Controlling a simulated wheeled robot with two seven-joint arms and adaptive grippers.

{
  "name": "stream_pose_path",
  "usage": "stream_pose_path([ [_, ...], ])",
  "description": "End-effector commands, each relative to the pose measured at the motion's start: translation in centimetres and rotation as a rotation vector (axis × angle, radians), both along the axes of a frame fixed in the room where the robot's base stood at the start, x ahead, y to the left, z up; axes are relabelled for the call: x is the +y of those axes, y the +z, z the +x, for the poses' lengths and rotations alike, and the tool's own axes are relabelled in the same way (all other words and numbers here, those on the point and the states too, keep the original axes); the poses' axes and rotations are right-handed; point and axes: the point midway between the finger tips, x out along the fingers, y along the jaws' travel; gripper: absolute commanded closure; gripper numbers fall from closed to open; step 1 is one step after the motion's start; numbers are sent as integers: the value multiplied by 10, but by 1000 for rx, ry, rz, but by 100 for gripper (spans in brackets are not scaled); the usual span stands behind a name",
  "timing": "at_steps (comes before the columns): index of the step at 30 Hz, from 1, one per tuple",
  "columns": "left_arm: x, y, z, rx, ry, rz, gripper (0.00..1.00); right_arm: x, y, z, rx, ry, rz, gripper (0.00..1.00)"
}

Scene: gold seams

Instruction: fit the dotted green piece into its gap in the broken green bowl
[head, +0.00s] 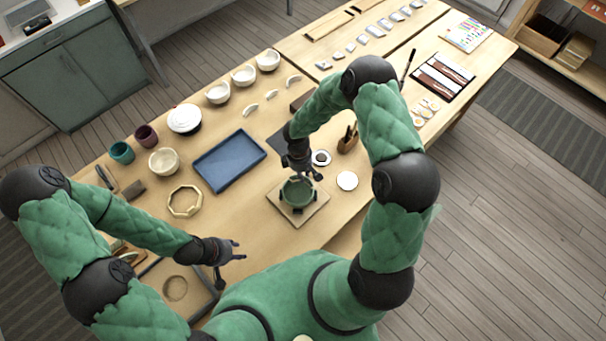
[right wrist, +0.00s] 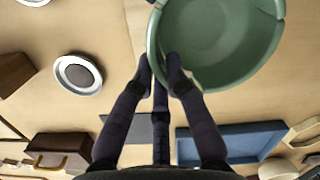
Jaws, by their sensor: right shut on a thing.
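The green bowl (head: 297,192) sits on a square wooden board with dark supports around it. Its inside shows in the right wrist view (right wrist: 222,35), with thin seams at the rim. My right gripper (head: 306,174) is over the bowl's far rim. In the right wrist view its fingers (right wrist: 160,75) are shut on green pottery at the rim, which I take to be the green piece. The fingers hide most of it; I see no dots and cannot tell whether it is seated in the gap. My left gripper (head: 234,254) is open and empty, left of the bowl.
A blue tray (head: 230,160) lies left of the bowl. A white disc (head: 347,180), a small dish (head: 321,158) and a brush holder (head: 348,142) stand to the right. A wooden ring (head: 185,201) and several bowls are farther left. Bare table lies between tray and board.

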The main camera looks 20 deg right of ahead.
Motion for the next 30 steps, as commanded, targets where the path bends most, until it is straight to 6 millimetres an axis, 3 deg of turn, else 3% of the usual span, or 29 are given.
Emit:
stream_pose_path([
  [30,0,-9,0,0,0,0,60,0,-6,0,0,0,0,100],
])
